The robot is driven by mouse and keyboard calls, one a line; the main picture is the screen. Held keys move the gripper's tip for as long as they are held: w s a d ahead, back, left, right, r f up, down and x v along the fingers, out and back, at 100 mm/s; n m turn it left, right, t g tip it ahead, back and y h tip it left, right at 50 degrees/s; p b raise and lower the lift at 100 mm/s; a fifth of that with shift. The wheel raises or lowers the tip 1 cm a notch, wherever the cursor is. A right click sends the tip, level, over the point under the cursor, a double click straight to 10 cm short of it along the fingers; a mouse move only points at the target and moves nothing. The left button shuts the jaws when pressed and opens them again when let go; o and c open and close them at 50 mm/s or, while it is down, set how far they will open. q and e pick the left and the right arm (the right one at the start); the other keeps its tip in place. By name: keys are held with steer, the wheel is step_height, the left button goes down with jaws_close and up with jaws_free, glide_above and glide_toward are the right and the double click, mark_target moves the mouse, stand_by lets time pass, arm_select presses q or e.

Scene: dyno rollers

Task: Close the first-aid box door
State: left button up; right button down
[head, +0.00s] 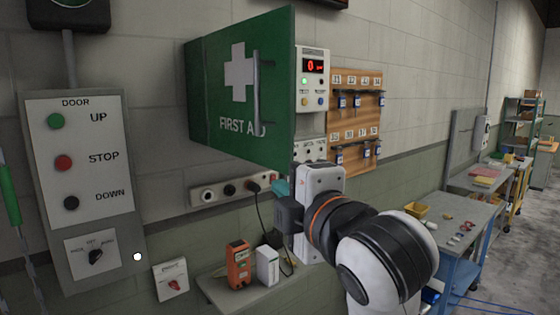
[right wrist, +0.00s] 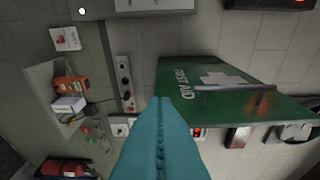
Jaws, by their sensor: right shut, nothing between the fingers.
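The green first-aid box (head: 197,100) hangs on the wall. Its door (head: 222,85), with a white cross and a bar handle (head: 257,90) near the right edge, stands open, with its handle edge out from the wall. The door (right wrist: 205,110) also shows turned sideways in the right wrist view, its handle near the far side. My right gripper (head: 281,187) is shut and empty, its teal fingers just below the door's lower edge in the head view. In the right wrist view, the fingertips (right wrist: 160,101) appear beside that edge; contact cannot be told. My left gripper is not in view.
A power strip (head: 230,190) lies below the box. A small shelf (head: 250,293) holds an orange device (head: 238,265) and a white one (head: 267,267). A key board (head: 356,115) and a red-display panel (head: 312,90) are right of the door. A door-control panel (head: 85,180) is left.

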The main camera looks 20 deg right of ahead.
steer(key=s+r, duration=0.1)
steer(key=s, duration=0.1)
steer(key=p, duration=0.4)
glide_toward(282, 165)
steer(key=w+a+r, duration=0.1)
steer(key=w+a, duration=0.5)
steer(key=d+p, duration=0.1)
steer(key=w+d, duration=0.1)
steer(key=d, duration=0.1)
steer(key=shift+f+p, duration=0.1)
steer(key=shift+p, duration=0.25)
steer(key=shift+w+d+f, duration=0.1)
steer(key=shift+d, duration=0.45)
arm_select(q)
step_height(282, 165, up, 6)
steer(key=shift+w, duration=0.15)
arm_select(e)
steer(key=shift+a, duration=0.15)
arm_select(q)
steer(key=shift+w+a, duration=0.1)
